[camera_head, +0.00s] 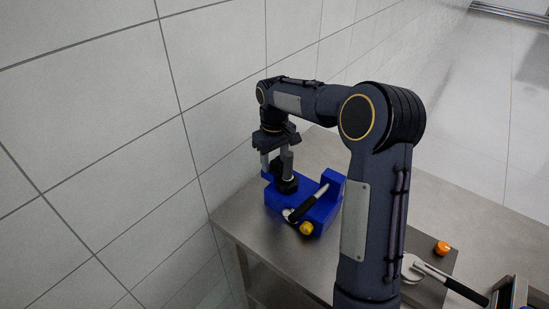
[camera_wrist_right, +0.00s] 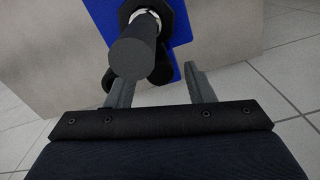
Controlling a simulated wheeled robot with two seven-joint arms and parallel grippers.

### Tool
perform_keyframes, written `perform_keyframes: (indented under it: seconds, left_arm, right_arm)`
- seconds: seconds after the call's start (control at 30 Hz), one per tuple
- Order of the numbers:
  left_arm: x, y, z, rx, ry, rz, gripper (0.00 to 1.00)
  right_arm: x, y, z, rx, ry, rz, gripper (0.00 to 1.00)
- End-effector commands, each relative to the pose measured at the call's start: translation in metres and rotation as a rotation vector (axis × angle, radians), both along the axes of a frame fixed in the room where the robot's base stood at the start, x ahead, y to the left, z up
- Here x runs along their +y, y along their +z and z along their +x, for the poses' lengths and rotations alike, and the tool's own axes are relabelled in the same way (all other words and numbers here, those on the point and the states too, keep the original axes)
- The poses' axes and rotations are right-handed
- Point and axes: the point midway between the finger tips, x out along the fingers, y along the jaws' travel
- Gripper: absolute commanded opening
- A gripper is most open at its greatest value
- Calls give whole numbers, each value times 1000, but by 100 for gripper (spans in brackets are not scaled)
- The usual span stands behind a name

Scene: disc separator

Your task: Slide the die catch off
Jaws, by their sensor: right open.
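A blue separator block (camera_head: 323,207) stands on the steel table, with a dark upright post (camera_head: 287,165) on a black base at its back left. A black-handled lever (camera_head: 309,204) and a yellow knob (camera_head: 306,228) are at its front. My right gripper (camera_head: 275,163) points down at the post, open. In the right wrist view my right gripper (camera_wrist_right: 160,88) shows two spread grey fingers. The post's black round end (camera_wrist_right: 137,52) lies between or just beyond them; contact cannot be told. I cannot tell which part is the die catch. My left gripper is out of view.
The steel table (camera_head: 245,225) has its left edge near the tiled wall (camera_head: 90,130). At the lower right are a dark mat (camera_head: 437,266), an orange cap (camera_head: 442,248) and a black-handled metal tool (camera_head: 450,283). My right arm hides part of the table.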

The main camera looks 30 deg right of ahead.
Motion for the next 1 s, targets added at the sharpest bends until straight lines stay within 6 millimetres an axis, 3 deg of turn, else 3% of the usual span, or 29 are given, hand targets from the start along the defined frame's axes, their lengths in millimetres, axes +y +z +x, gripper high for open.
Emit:
perform_keyframes:
  seconds: [0.07, 0.4, 0.63, 0.8, 1.0]
  left_arm:
    - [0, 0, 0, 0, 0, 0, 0]
    - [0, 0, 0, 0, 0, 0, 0]
    - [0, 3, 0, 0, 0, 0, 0]
    - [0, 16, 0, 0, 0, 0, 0]
    - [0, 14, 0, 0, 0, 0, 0]
  right_arm:
    - [0, 0, 0, 0, 0, 0, 46]
    - [0, 1, 0, -1, 0, 0, 1]
    - [1, 2, 3, -1, 1, 1, 0]
    - [8, 4, 19, 0, 1, 1, 0]
    - [9, 1, 22, -6, 0, 2, 0]
